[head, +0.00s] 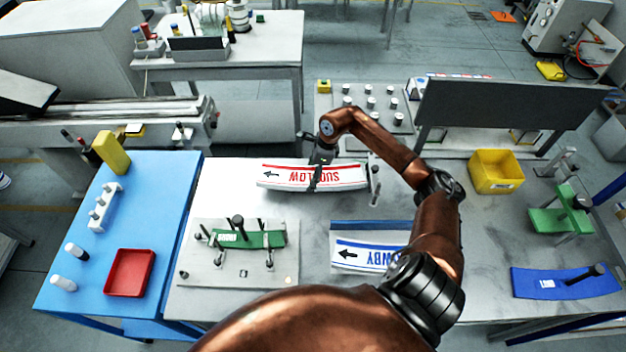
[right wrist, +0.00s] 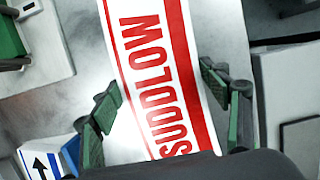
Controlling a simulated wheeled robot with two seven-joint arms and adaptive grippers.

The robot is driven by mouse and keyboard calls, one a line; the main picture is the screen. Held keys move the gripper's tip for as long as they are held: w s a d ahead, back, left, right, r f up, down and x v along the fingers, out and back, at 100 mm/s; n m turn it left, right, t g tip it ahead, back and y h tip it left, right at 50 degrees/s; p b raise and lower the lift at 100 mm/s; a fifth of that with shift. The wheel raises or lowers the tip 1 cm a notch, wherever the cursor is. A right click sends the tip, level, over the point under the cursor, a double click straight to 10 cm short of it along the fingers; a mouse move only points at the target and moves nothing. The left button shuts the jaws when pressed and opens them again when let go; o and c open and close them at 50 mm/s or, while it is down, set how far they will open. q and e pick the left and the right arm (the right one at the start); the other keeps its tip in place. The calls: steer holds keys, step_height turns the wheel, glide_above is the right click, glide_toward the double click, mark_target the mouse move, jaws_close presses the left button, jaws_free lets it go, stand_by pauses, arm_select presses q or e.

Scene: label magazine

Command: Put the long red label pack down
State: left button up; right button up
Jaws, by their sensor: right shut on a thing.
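The long red label pack (head: 275,178), white with red bands and the red word SUDDLOW, lies across my right gripper (head: 317,180) at the back of the grey table. My right gripper is shut on its middle, with a finger on each long side. In the right wrist view, the pack (right wrist: 152,60) runs between the green-padded fingers of the gripper (right wrist: 158,92). I cannot tell whether its underside touches the table. My left gripper is not in view.
A blue-and-white label pack (head: 350,257) lies in front, partly behind my right arm. A fixture plate (head: 205,271) holds a green pack (head: 265,239). A yellow bin (head: 497,186) and a blue pack (head: 540,285) are on the right. A dark panel (head: 500,105) stands behind.

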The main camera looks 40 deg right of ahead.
steer(key=f, duration=0.2)
steer(key=f+p, duration=0.1)
steer(key=shift+d+f, duration=0.2)
steer(key=shift+d, duration=0.05)
steer(key=shift+f, duration=0.1)
steer(key=o, duration=1.3)
steer(key=shift+s+f, duration=0.1)
steer(key=shift+f, duration=0.1)
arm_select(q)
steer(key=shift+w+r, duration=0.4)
arm_select(e)
steer(key=o, duration=0.4)
steer(key=shift+r, duration=0.1)
steer(key=shift+o, duration=0.2)
steer(key=shift+r, duration=0.15)
arm_select(q)
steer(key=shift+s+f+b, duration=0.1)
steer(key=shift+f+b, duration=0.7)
steer(key=shift+b, duration=0.15)
arm_select(e)
steer(key=v, duration=1.2)
